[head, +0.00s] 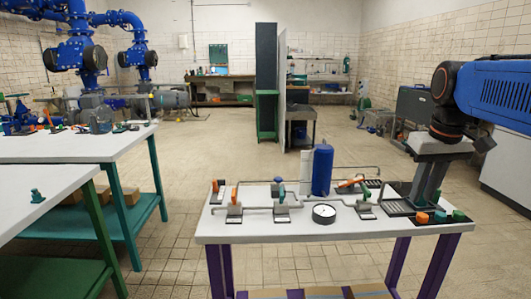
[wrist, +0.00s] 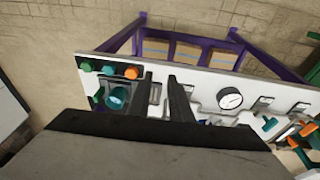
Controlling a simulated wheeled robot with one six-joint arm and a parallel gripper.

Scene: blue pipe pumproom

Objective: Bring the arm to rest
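My gripper (head: 427,194) points down over the right end of the white table with purple legs (head: 300,232). In the wrist view its two dark fingers (wrist: 159,78) stand apart with a gap between them, and I see nothing held. In the head view the fingers hang in front of or over a black panel (head: 398,206); whether they touch anything is unclear. Orange (head: 422,217), green (head: 459,215) and teal-green (head: 440,217) knobs sit near that panel's front edge.
A blue cylinder (head: 322,170), a round gauge (head: 324,214) and pipework with orange-handled valves (head: 235,203) stand on the table left of my gripper. White-topped benches (head: 75,147) stand at the left. Open floor (head: 215,170) lies behind the table.

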